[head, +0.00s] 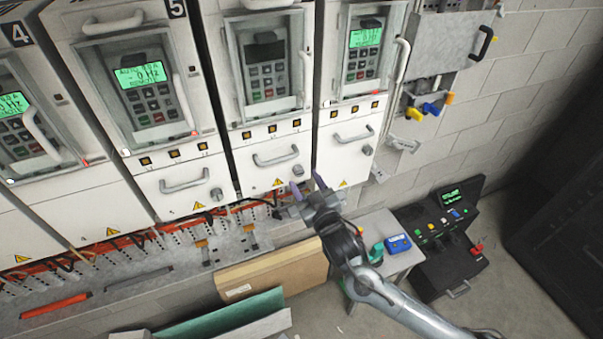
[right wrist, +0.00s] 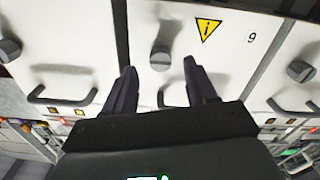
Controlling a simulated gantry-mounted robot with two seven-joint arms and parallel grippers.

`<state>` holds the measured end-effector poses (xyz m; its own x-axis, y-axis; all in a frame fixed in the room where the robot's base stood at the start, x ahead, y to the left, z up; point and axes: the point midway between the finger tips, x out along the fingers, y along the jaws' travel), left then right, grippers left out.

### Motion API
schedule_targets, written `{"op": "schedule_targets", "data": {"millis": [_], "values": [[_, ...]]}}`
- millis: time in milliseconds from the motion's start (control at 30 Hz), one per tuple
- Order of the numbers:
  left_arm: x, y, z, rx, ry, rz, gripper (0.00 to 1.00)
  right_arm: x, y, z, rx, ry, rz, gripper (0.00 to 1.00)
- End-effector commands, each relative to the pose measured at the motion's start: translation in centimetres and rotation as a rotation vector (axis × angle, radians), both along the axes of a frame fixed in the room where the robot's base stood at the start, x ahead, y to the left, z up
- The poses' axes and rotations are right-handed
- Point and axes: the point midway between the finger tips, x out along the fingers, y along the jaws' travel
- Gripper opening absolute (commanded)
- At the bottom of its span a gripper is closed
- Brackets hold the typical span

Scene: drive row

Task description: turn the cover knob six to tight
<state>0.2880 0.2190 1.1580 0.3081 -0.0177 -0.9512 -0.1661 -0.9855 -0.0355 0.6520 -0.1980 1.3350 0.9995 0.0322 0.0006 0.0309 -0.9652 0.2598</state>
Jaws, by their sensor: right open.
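The grey cover knob six (head: 298,170) is at the lower right of the white cover on the cabinet right of the one marked 5. In the right wrist view, that knob (right wrist: 161,57) shows ahead, between the two fingertips, on a panel marked with an upside-down 6. My right gripper (head: 307,187) is open, just below and in front of the knob. The right wrist view also shows the open fingers (right wrist: 160,70), empty. Whether they touch the knob, and how tight it is, I cannot tell. My left gripper is out of view.
Neighbouring covers carry similar knobs, left (head: 216,194) and right (head: 367,150). A cover handle (head: 275,157) is close to knob six. An orange strip with cables (head: 140,238) runs below. A small table (head: 392,262) and black console (head: 440,235) stand right.

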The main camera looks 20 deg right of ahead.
Motion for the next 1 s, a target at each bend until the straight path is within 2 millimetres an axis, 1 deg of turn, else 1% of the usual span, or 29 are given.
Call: {"op": "schedule_targets", "data": {"millis": [33, 100, 300, 633, 667, 1000], "values": [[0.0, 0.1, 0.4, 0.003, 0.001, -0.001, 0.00, 0.7, 0.0, 0.2, 0.000, 0.001, 0.000, 0.56], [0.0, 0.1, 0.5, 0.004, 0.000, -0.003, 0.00, 1.5, 0.1, 0.2, 0.000, 0.000, 0.000, 0.56], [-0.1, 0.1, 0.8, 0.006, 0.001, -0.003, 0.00, 2.8, 0.1, 0.1, 0.001, 0.001, -0.001, 0.56], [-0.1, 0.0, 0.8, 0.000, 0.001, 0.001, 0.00, 3.0, 0.1, 0.0, 0.001, 0.001, 0.001, 0.56], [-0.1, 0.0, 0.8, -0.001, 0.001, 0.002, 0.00, 3.0, 0.1, 0.0, 0.001, 0.001, 0.001, 0.55], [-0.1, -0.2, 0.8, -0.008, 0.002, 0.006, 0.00, 3.0, 0.1, 0.0, 0.001, 0.001, 0.001, 0.03]]}}
